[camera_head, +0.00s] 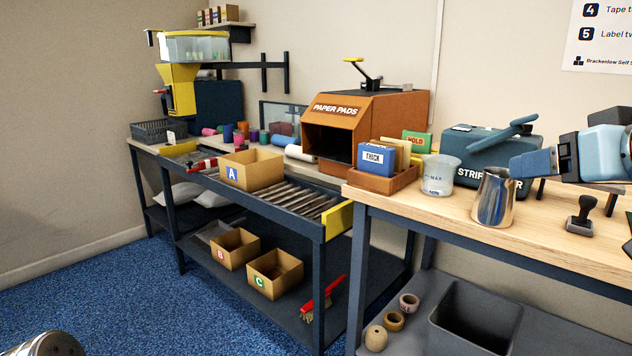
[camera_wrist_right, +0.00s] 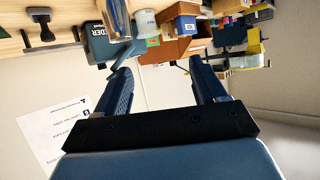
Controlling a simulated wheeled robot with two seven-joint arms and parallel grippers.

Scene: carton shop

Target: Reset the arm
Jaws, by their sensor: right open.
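My right gripper (camera_head: 522,166) reaches in from the right over the wooden bench, in front of the blue-grey strip machine (camera_head: 470,150). It is open, and nothing shows between its fingers. In the head view its fingertips overlap the rim of a shiny metal pitcher (camera_head: 493,203); I cannot tell whether they touch it. In the right wrist view the two dark blue fingers (camera_wrist_right: 158,65) stand apart, and the pitcher (camera_wrist_right: 116,18) shows beyond the tip of the left-hand finger. My left gripper does not show.
A clear measuring beaker (camera_head: 438,177) stands left of the pitcher, and a black stamp (camera_head: 582,215) to its right. An orange "PAPER PADS" box (camera_head: 335,120) is behind. Carton A (camera_head: 252,172) sits on the roller table. Cartons B (camera_head: 236,248) and C (camera_head: 275,273) are on the shelf below.

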